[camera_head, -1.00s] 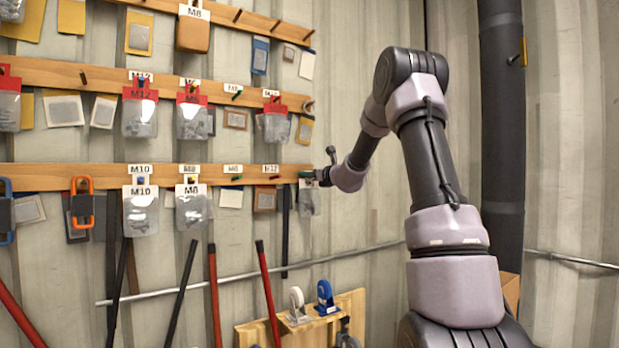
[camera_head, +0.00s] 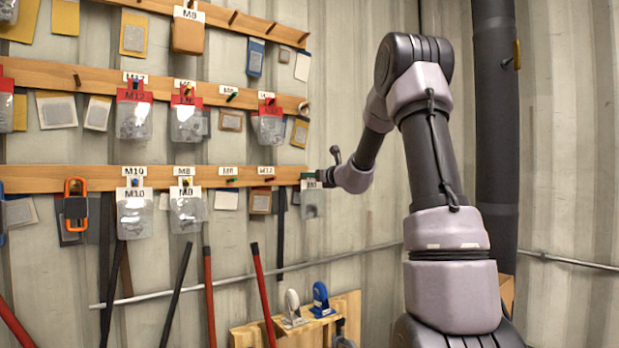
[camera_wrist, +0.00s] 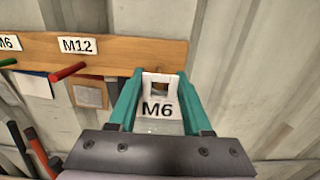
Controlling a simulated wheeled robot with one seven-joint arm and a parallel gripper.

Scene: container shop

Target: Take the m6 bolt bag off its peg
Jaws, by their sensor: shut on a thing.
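The M6 bolt bag (camera_head: 312,203) is a clear bag with a white header, at the right end of the lowest wooden rail in the head view. Its header, marked M6 (camera_wrist: 157,110), fills the middle of the wrist view. My gripper (camera_head: 320,180) is shut on this header. In the wrist view its two teal fingers (camera_wrist: 158,98) stand on either side of it. The header's square hole shows something brown behind it. I cannot tell whether a peg still passes through the hole.
The lowest rail (camera_head: 105,177) holds M10 (camera_head: 134,210) and M8 (camera_head: 187,208) bags to the left. A red peg (camera_wrist: 68,72) under an M12 label is left of my gripper. Bare corrugated wall lies to the right. Tape dispensers (camera_head: 320,300) sit below.

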